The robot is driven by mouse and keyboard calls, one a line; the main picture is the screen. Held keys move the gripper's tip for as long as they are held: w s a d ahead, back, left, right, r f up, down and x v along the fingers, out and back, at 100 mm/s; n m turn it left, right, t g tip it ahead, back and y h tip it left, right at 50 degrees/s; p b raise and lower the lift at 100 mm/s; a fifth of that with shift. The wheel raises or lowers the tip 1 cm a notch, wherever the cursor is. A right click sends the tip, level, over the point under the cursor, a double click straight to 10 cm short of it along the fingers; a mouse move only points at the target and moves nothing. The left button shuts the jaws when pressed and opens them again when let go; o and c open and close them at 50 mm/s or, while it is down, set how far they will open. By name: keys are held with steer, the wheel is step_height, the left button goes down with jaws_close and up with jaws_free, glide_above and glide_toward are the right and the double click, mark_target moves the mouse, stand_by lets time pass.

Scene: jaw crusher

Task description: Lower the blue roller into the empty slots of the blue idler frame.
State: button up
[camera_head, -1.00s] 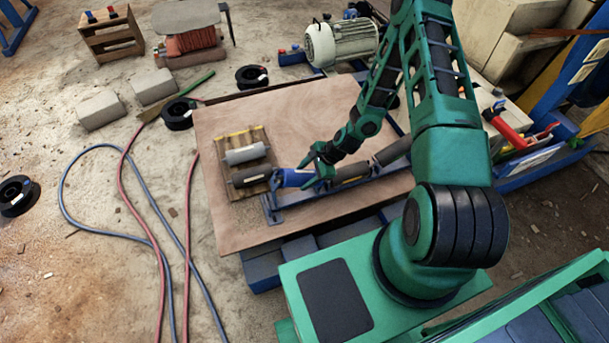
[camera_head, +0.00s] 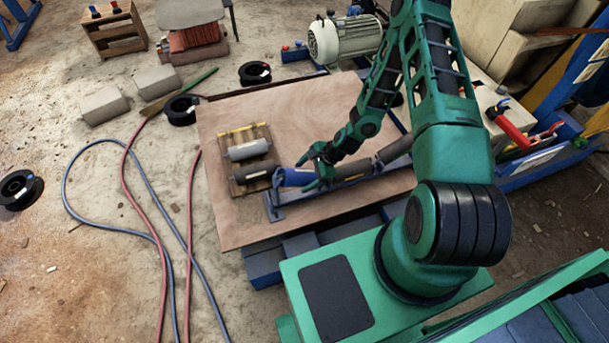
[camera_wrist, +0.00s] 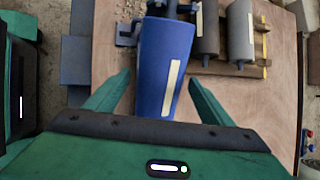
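The blue roller (camera_head: 297,177) is at the left end of the blue idler frame (camera_head: 276,208) in the head view, in line with the dark rollers there. I cannot tell whether its ends sit fully in the slots. In the wrist view the blue roller (camera_wrist: 165,60) fills the upper middle, with a pale label stripe. My gripper (camera_head: 308,173) is around the roller's right part. In the wrist view my gripper (camera_wrist: 158,92) has its fingers spread on either side of the roller, with a visible gap at the left finger. The far slot is hidden.
A wooden pallet (camera_head: 236,136) with a grey roller (camera_head: 248,149) and a dark roller (camera_head: 253,172) stands close left of the frame on the wooden board (camera_head: 225,215). Dark rollers (camera_head: 392,149) fill the frame's right side. The board's front left is clear.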

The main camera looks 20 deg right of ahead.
steer(key=shift+d, duration=0.15)
steer(key=v, duration=1)
steer(key=shift+r, duration=0.25)
steer(key=shift+d, duration=0.1)
steer(key=s+d+r+n+g+h, duration=0.15)
steer(key=s+d+r+n, duration=0.35)
steer(key=r, duration=0.7)
steer(key=s+d+r+n+g+h, duration=0.1)
steer(key=s+d+r+n+h, duration=0.25)
steer(key=d+r, duration=0.7)
steer(key=s+a+r+n, duration=0.2)
steer(key=s+r+n, duration=0.2)
steer(key=s+r, duration=1.4)
steer(key=shift+s+a, duration=0.35)
steer(key=shift+s, duration=0.55)
steer(key=shift+g, duration=0.25)
